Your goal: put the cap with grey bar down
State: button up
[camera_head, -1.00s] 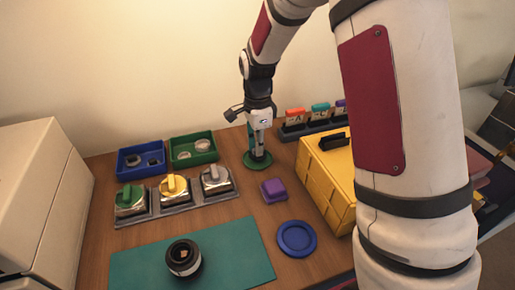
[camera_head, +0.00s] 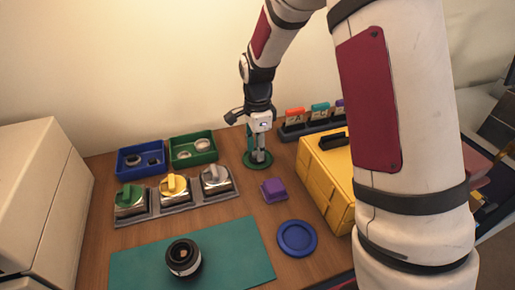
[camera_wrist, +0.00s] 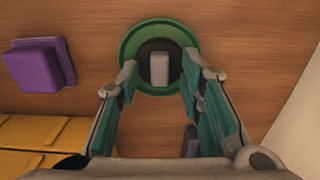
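The cap with grey bar (camera_wrist: 160,69) is a dark round disc with an upright-looking light grey bar across its middle. It lies in the green round dish (camera_wrist: 127,44), which also shows in the head view (camera_head: 249,164) at the back of the table. My gripper (camera_wrist: 160,63) is over the dish with its two fingers spread, one on each side of the grey bar, with visible gaps. The fingers appear clear of the bar. In the head view my gripper (camera_head: 259,155) hides most of the cap.
A purple block (camera_head: 273,189) and a yellow case (camera_head: 327,180) stand close to the dish. A blue dish (camera_head: 297,238) is in front. A teal mat (camera_head: 225,258) carries a black lens ring (camera_head: 183,258). Blue (camera_head: 130,173) and green (camera_head: 193,162) bins and a three-place holder (camera_head: 178,207) are at left.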

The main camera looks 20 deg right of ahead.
notch_tip(320, 180, up, 12)
jog(key=s+r+n+t, duration=0.1)
jog(key=s+r+n, duration=0.35)
jog(key=s, duration=0.35)
jog(key=s+r+n, duration=0.4)
jog(key=s+r, duration=0.1)
jog(key=s, duration=0.2)
jog(key=s+f+n+t, duration=0.1)
jog(key=s+f+n, duration=0.1)
jog(key=s+n, duration=0.7)
jog(key=s, duration=0.8)
jog(key=shift+t+p, duration=0.3)
jog(key=shift+t, duration=0.1)
jog(key=shift+s+d+n, duration=0.1)
jog(key=shift+n, duration=0.15)
notch_tip(320, 180, up, 7)
jog(key=t+p, duration=0.1)
jog(key=p, duration=0.4)
